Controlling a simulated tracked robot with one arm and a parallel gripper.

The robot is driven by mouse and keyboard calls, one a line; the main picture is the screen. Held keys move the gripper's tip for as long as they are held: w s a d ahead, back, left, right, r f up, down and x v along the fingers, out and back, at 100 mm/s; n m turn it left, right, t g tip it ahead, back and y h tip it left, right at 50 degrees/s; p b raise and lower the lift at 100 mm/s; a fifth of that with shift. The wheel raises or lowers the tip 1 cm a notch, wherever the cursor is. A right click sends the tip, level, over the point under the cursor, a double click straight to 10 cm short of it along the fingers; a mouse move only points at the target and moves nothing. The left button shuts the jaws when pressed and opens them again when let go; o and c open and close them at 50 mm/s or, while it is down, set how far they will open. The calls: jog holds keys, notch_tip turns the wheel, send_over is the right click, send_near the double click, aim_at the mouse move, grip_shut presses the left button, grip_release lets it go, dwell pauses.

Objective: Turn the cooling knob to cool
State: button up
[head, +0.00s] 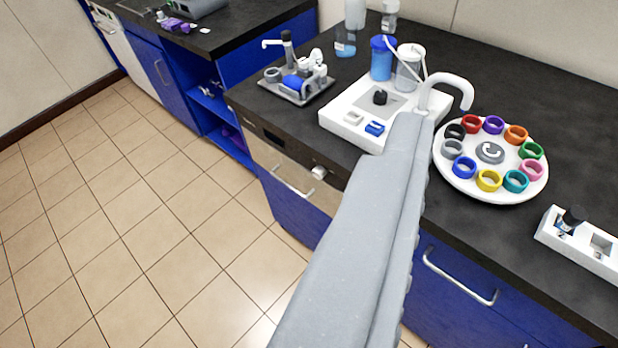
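A white device (341,113) stands on the dark counter, with a black knob (380,97) on its grey top panel. A white button (353,117) and a blue button (375,128) sit along its front. A small white knob (319,173) sticks out from the appliance front below the counter edge. I see no label telling which knob is for cooling, and neither setting is readable. A long grey part of mine runs up from the bottom, covering the device's right front corner. I cannot make out separate fingertips.
A round white tray (463,184) with coloured rings is right. A tray of small tools (297,80) is left. Tiled floor lies open left.

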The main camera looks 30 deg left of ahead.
jog(key=w+a+f+y+p, duration=0.1)
jog(key=w+a+f+y, duration=0.1)
jog(key=w+a, duration=0.5)
jog(key=w+a+f+y+p, duration=0.1)
jog(key=w+a+f+p, duration=0.15)
jog(key=w+a, duration=0.45)
jog(key=w+a+f+t+p, duration=0.1)
jog(key=w+a+f+p, duration=0.1)
jog(key=w+a+f, duration=0.9)
jog(key=w+a+f+m+h+p, duration=0.1)
jog(key=w+a+f+h, duration=0.1)
jog(key=f, duration=0.7)
jog(key=w+a+f+m+h+p, duration=0.1)
jog(key=w+a+f+h, duration=0.15)
jog(key=f, duration=0.65)
jog(key=h, duration=0.5)
send_near(316, 176)
jog(key=shift+t, duration=0.3)
jog(key=x, duration=0.6)
jog(key=shift+w+d+f, duration=0.2)
jog(key=shift+w+d, duration=0.05)
jog(key=shift+w, duration=0.05)
jog(key=shift+w+d+r, duration=0.15)
jog(key=shift+w+d, duration=0.1)
jog(key=shift+w, duration=0.4)
